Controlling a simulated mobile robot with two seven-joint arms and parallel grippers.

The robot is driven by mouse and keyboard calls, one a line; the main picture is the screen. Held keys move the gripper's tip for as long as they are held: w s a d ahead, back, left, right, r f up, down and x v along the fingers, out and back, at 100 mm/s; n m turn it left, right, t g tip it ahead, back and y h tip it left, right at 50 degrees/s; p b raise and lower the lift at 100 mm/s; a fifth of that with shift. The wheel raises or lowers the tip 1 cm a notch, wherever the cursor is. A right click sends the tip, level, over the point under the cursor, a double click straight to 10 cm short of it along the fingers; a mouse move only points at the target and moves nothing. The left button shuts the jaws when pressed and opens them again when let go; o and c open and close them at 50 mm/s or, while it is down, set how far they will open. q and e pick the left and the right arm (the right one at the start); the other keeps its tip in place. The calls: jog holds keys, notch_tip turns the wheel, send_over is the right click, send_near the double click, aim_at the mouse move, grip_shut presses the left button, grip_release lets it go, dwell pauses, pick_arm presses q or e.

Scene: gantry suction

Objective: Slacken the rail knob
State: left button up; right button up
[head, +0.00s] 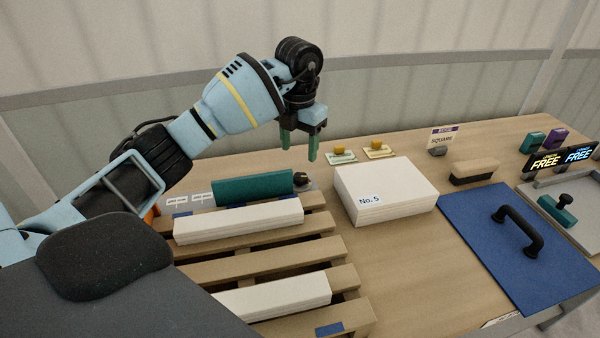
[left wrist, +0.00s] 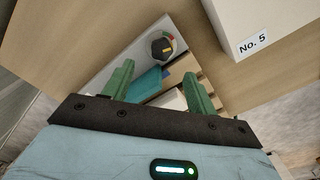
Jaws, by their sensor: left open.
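The rail knob (head: 301,179) is a small dark knob at the right end of the teal rail (head: 252,187), behind the pallet. In the left wrist view the knob (left wrist: 162,48) shows as a black knob beside a dial with red and green marks, on a grey plate (left wrist: 146,36). My left gripper (head: 299,157) is above the knob, pointing down, with its two green fingers apart and nothing between them. In the left wrist view the knob lies beyond the fingertips (left wrist: 159,74), apart from them. My right gripper is in neither view.
A wooden pallet (head: 225,246) carries white stacks (head: 238,222). A white block marked No. 5 (head: 386,190) stands just right of the knob. A blue board with a black handle (head: 490,240) and a brush (head: 473,168) lie further right.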

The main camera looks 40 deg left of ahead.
aim_at(300, 175)
pick_arm(q)
jog(key=shift+d, duration=0.1)
jog(key=shift+d+f, duration=0.1)
jog(key=shift+f, duration=0.15)
notch_tip(300, 175, down, 7)
jog(key=shift+f, duration=0.15)
dwell(0.3)
jog(key=c, duration=1)
